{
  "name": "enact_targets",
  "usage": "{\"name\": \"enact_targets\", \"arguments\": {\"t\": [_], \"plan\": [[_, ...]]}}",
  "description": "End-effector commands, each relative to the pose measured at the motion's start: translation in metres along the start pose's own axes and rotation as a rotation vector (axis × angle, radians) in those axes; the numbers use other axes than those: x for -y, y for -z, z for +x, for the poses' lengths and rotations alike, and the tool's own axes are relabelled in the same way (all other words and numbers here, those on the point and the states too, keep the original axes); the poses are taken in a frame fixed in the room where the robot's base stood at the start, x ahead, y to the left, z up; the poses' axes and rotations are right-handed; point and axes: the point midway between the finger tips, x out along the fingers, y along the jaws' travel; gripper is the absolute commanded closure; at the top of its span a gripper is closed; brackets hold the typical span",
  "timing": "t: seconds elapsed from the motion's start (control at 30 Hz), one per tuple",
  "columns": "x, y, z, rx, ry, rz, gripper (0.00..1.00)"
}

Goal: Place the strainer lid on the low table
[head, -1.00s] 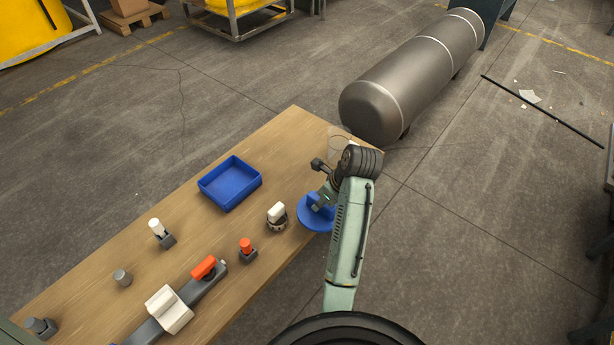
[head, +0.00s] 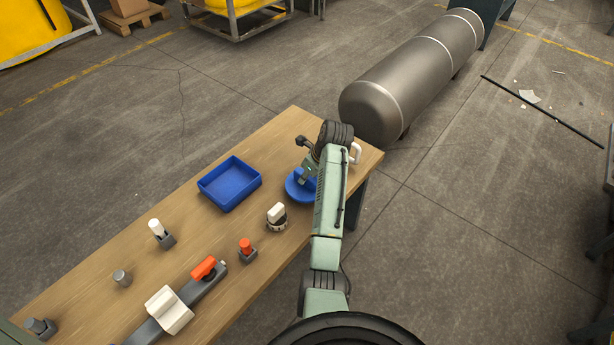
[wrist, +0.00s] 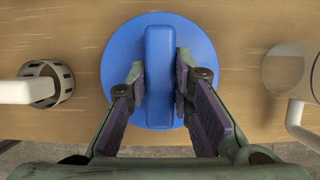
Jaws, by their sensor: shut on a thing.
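The strainer lid (head: 295,194) is a blue disc with an upright bar handle. My gripper (wrist: 160,85) is shut on that handle, with one finger on each side of it. In the wrist view the lid (wrist: 122,60) looks level and sits centred between the fingers. The lid is over the right part of the wooden low table (head: 290,130), near its front edge. I cannot tell whether it touches the tabletop. My arm hides part of the lid's right side in the head view.
A blue tray (head: 204,188) lies left of the lid. A white-handled ringed fitting (head: 277,216) is close at front left. A clear jug with a white handle (head: 356,153) stands to the right. Several valves and knobs fill the table's left part. A grey tank (head: 410,80) lies beyond.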

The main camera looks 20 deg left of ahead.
Motion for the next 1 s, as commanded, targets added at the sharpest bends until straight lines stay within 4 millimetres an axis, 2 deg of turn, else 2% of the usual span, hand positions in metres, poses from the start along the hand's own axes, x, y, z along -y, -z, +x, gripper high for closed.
{"name": "enact_targets", "arguments": {"t": [0.23,0.27,0.53,0.87,1.0], "plan": [[0.000,0.002,0.005,0.001,0.001,-0.002,1.00],[0.000,0.002,0.005,0.001,0.001,-0.001,0.77],[0.000,0.002,0.005,0.001,0.000,-0.001,0.59],[0.000,0.002,0.004,0.002,0.001,-0.001,0.59],[0.001,0.002,-0.009,0.003,0.003,-0.001,0.59]]}}
